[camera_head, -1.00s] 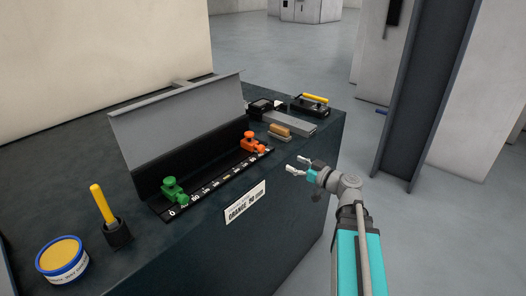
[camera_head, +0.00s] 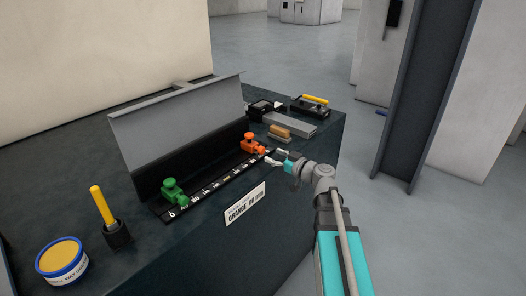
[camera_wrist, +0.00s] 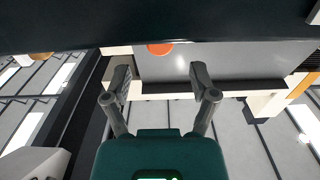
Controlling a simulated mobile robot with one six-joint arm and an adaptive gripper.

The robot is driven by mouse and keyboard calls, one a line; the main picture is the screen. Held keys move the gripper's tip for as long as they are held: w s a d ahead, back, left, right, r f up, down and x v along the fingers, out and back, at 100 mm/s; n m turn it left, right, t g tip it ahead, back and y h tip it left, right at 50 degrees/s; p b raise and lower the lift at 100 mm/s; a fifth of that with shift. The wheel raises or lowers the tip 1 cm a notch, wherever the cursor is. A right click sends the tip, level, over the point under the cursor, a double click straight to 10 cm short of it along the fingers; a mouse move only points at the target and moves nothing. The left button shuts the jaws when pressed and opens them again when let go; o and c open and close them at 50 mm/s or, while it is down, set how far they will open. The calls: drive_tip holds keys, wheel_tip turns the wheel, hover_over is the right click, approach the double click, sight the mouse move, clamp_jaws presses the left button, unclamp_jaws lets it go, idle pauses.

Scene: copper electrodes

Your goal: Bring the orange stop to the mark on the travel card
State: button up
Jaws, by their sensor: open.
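The orange stop (camera_head: 250,143) sits toward the right end of a black rail with a numbered scale (camera_head: 215,184). In the wrist view a rounded orange piece (camera_wrist: 159,48), apparently part of the stop, shows just beyond and between the fingertips. The travel card (camera_head: 245,204) is a white label on the bench front that reads "ORANGE" and what looks like "90 mm". My gripper (camera_head: 273,157) is open and empty, just right of the orange stop near the rail's right end. Any contact with the stop is unclear. The wrist view shows both fingers (camera_wrist: 160,78) apart.
A green stop (camera_head: 174,190) sits at the rail's left end. A grey hinged-looking cover (camera_head: 180,115) stands behind the rail. A brush (camera_head: 280,132), a grey bar (camera_head: 293,122) and a black tray (camera_head: 311,108) lie beyond. A yellow-handled tool (camera_head: 103,205) and a tin (camera_head: 62,262) are at left.

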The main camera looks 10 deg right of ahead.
sight(263, 150)
drive_tip(key=shift+x, duration=2.65)
clamp_jaws()
